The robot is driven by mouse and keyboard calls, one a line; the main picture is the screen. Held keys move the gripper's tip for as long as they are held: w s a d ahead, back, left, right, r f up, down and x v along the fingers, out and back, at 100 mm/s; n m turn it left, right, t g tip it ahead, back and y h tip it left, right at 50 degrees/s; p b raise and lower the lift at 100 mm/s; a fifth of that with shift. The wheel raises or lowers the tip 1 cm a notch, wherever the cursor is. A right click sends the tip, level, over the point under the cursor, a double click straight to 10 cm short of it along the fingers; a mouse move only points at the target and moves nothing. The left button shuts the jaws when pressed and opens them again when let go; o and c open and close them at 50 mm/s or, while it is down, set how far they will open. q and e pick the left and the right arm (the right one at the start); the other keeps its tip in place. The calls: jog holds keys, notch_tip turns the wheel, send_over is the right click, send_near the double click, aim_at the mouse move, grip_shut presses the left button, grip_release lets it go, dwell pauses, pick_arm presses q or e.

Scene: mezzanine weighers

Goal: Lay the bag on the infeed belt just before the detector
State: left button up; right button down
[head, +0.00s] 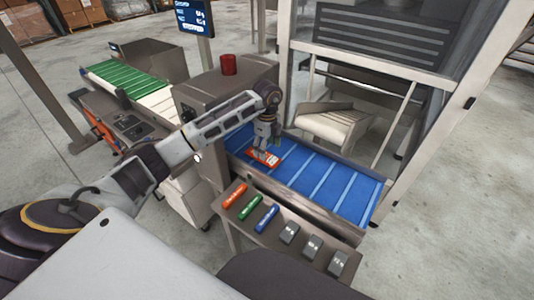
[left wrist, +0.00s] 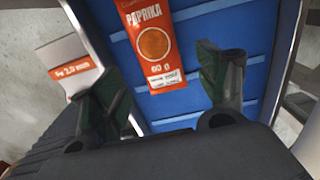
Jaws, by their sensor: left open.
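In the left wrist view the bag (left wrist: 154,42) is on the ribbed belt (left wrist: 240,30). My left gripper (head: 264,149) is just above the bag, fingers pointing down. In the left wrist view its fingers (left wrist: 165,90) are spread wide, with the bag beyond and between them. My right gripper is not in view.
A shelf before the belt holds orange (head: 235,195), green (head: 250,207) and blue (head: 266,218) sticks and several grey blocks (head: 312,246). A red beacon (head: 229,64) tops the housing. A framed guard (head: 380,70) stands behind. The belt's right part is clear.

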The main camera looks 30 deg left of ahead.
aim_at(267, 156)
pick_arm(q)
notch_tip(267, 156, up, 7)
jog(key=shift+r, duration=0.15)
dwell(0.8)
